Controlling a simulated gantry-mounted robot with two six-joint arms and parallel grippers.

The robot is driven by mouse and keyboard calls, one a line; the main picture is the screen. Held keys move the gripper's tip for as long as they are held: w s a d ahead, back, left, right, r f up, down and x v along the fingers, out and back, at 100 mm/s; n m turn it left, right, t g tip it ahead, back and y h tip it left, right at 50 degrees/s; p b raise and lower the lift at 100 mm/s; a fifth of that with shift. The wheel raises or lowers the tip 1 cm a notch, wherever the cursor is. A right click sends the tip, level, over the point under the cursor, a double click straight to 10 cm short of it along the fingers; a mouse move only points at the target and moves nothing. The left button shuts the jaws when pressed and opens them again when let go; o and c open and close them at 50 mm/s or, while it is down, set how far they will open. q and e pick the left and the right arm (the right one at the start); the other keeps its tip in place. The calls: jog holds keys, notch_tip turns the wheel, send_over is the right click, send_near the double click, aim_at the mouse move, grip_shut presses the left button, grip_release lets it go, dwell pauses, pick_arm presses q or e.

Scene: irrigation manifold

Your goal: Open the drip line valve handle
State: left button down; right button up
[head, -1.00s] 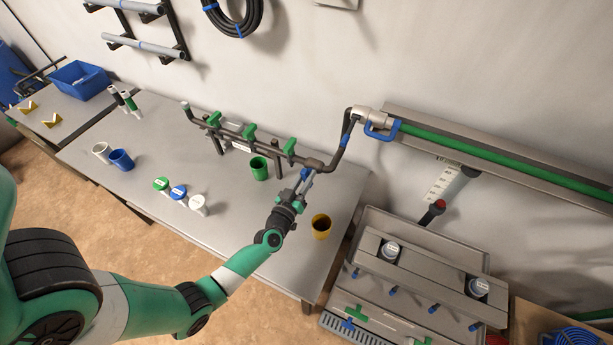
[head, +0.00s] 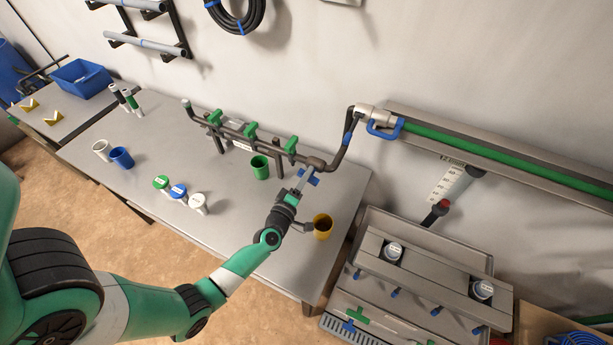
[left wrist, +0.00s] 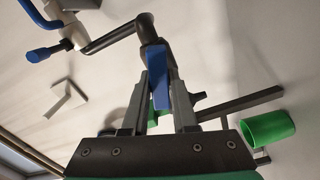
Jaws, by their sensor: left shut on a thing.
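The manifold (head: 240,135) is a dark pipe on legs at the back of the bench, with several green valve handles along it. A blue handle (head: 313,181) shows at its right end. My left gripper (head: 304,178) is at that handle. In the left wrist view the blue handle (left wrist: 160,82) lies between the two fingers (left wrist: 163,95), below a dark pipe joint, and the gripper is shut on it. The fingers hide part of the handle in the head view. My right gripper is out of view.
A second blue handle (head: 384,131) sits on the wall pipe to the right. A green cup (head: 260,167) and a yellow cup (head: 322,227) stand near my arm. A grey rack (head: 425,270) is at the right.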

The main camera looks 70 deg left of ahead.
pick_arm(q)
jog(key=shift+f+n+b, duration=0.1)
jog(key=shift+n+b, duration=0.25)
jog(key=shift+n, duration=1.75)
jog(key=c, duration=0.7)
grip_release()
jog(key=p+v, duration=0.1)
jog(key=v, duration=1)
jog(key=shift+s+d, duration=0.2)
jog(key=shift+s, duration=0.05)
